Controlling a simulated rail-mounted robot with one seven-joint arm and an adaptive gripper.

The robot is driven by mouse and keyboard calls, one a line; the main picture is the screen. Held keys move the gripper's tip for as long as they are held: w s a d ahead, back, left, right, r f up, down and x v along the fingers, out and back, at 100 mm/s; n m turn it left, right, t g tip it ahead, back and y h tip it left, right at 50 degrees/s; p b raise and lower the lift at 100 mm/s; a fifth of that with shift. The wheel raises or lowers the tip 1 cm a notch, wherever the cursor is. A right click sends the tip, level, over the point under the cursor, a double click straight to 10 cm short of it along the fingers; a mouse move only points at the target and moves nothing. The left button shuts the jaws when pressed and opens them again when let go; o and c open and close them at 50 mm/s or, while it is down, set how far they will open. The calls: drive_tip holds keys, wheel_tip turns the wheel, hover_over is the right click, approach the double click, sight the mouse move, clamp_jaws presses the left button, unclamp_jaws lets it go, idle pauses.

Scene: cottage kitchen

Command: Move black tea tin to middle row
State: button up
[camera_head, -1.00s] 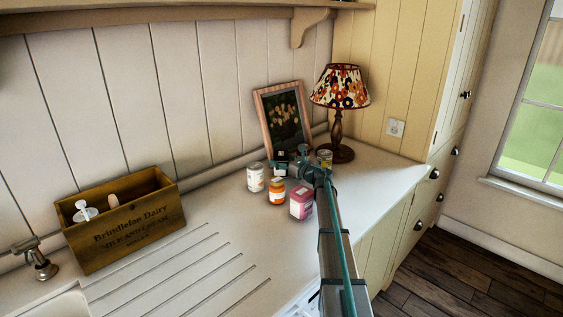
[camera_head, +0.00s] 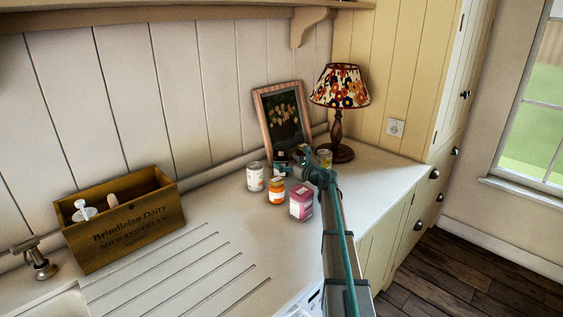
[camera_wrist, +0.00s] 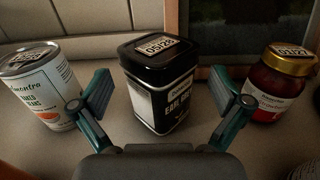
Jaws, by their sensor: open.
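My gripper (camera_wrist: 166,98) is open, one finger to the left of the tin and one to the right, with gaps on both sides. It is not holding the tin. In the head view my gripper (camera_head: 297,160) is among the group of goods at the back of the counter, and the tin there is partly hidden and hard to make out.
A baked beans can (camera_wrist: 42,85) stands left of the tin and a gold-lidded red jar (camera_wrist: 280,85) right. An orange jar (camera_head: 276,191) and a pink box (camera_head: 301,203) stand nearer the front. Behind are a picture frame (camera_head: 262,108) and a lamp (camera_head: 338,125). A wooden crate (camera_head: 130,235) stands left.

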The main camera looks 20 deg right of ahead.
drive_tip(key=b+v, duration=0.1)
drive_tip(key=v, duration=0.8)
drive_tip(key=shift+s+b, duration=0.3)
drive_tip(key=shift+s, duration=0.1)
drive_tip(key=shift+d, duration=0.1)
